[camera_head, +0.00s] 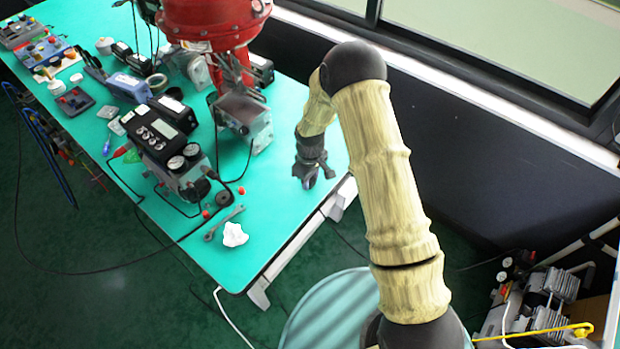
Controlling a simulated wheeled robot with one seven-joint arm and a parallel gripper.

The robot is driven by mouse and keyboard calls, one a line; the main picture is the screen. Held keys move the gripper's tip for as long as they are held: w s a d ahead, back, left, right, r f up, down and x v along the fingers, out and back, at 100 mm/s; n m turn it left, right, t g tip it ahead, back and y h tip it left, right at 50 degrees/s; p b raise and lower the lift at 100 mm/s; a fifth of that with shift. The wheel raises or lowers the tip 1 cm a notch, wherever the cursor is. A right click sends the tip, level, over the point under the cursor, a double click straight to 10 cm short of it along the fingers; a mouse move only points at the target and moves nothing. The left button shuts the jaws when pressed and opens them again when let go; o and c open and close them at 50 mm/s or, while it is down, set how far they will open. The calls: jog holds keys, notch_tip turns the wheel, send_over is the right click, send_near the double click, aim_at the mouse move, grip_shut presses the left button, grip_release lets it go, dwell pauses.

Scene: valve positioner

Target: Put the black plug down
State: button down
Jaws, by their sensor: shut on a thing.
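My gripper (311,180) is at the right end of the green table (285,215), pointing down with its fingers close to the tabletop. It is shut on the black plug, which is small and dark between the dark fingers and hard to tell apart from them. I cannot tell whether the plug touches the table. A black positioner box with gauges (163,135) stands to the left of my gripper.
A red valve actuator (215,20) rises behind the positioner. A wrench (225,222), a white crumpled cloth (234,235), a black round piece (224,198) and small red caps (241,190) lie left of my gripper. Clear tabletop surrounds the gripper; the table's edge is near.

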jog(key=shift+f, duration=0.3)
jog(key=shift+f, duration=0.2)
jog(key=c, duration=1.1)
grip_release()
jog(key=shift+o, duration=0.2)
jog(key=shift+r, duration=0.1)
notch_tip(320, 180, up, 12)
jog(key=b, duration=0.2)
jog(key=shift+r, duration=0.1)
